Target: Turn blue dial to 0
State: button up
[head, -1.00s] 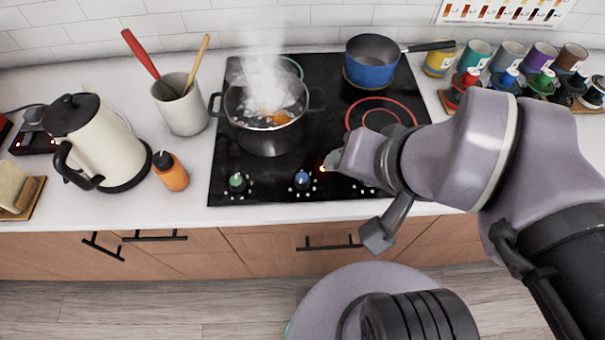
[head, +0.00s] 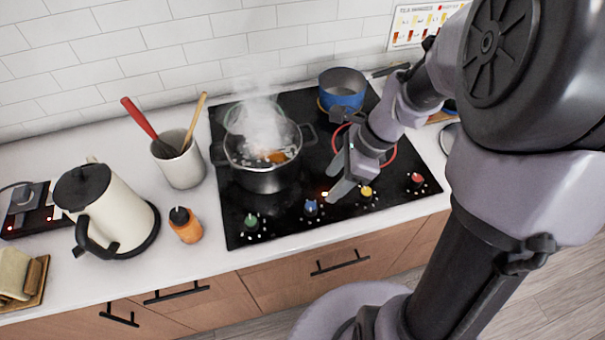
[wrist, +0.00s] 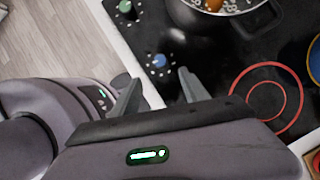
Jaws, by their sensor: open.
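The blue dial (head: 311,207) sits on the front strip of the black stove, between the green dial (head: 251,221) and the yellow dial (head: 366,191). White marks ring it; its exact setting is too small to read. In the wrist view the blue dial (wrist: 158,60) lies just beyond the gap between my fingertips. My gripper (head: 342,183) is open and empty, to the right of the blue dial and a little above the stove. It does not appear to touch the dial. Both fingers of my gripper (wrist: 159,88) show spread apart in the wrist view.
A steaming pot (head: 262,160) stands behind the dials. A blue saucepan (head: 342,92) is at the back right. A red dial (head: 417,178) is farther right. An orange bottle (head: 186,226) and a cream kettle (head: 110,212) stand left of the stove.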

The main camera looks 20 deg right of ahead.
aim_at(311, 206)
jog(key=b+x, duration=0.4)
jog(key=x, duration=0.7)
jog(key=shift+f, duration=0.2)
grip_shut()
